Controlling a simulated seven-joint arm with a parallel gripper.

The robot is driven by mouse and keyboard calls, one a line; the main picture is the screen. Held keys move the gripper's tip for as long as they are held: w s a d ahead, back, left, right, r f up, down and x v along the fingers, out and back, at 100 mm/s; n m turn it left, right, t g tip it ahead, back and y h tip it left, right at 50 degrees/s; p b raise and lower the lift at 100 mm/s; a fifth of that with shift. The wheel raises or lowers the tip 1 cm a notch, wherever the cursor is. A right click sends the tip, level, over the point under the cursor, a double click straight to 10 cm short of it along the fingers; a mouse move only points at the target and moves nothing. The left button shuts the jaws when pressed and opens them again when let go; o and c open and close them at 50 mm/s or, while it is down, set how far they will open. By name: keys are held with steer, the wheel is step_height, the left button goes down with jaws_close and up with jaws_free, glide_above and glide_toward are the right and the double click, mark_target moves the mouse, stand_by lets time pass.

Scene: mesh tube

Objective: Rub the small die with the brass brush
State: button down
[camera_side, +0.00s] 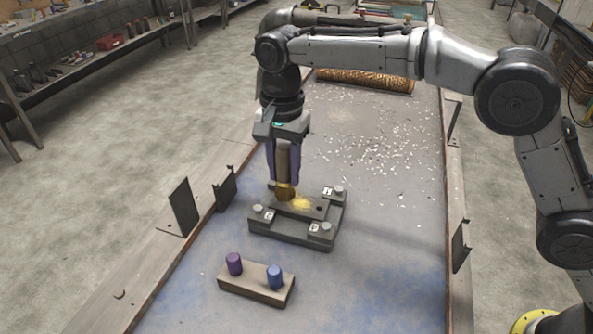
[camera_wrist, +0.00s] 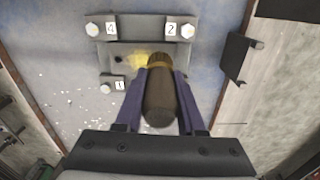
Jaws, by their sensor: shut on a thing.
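My gripper (camera_side: 284,178) is shut on the brass brush (camera_side: 286,191), which has a dark handle and a golden band near its lower end. The brush is upright, and its handle (camera_wrist: 161,100) shows between the fingers in the wrist view. A dark flat plate, which looks like the small die (camera_side: 288,208), sits in a grey fixture and has a yellow patch and a small dark hole. The brush's lower end is at the plate beside the yellow patch; I cannot tell whether it touches. The die (camera_wrist: 124,57) also shows in the wrist view, partly hidden by the brush.
The fixture (camera_side: 262,231) has pale bolts and numbered tags. A block (camera_side: 240,284) with purple and blue pegs stands in front. Dark upright brackets (camera_side: 183,207) line the table edges. White flakes lie behind the fixture, and a brass-coloured roll (camera_side: 365,81) lies further back.

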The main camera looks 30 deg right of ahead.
steer(key=shift+w+a, duration=0.2)
steer(key=shift+s+d+f, duration=0.15)
steer(key=shift+s+d, duration=2.35)
steer(key=shift+d, duration=0.05)
steer(key=shift+w+a+r, duration=0.1)
steer(key=shift+r, duration=0.5)
step_height(320, 180, up, 6)
steer(key=shift+f, duration=0.15)
steer(key=shift+f, duration=0.1)
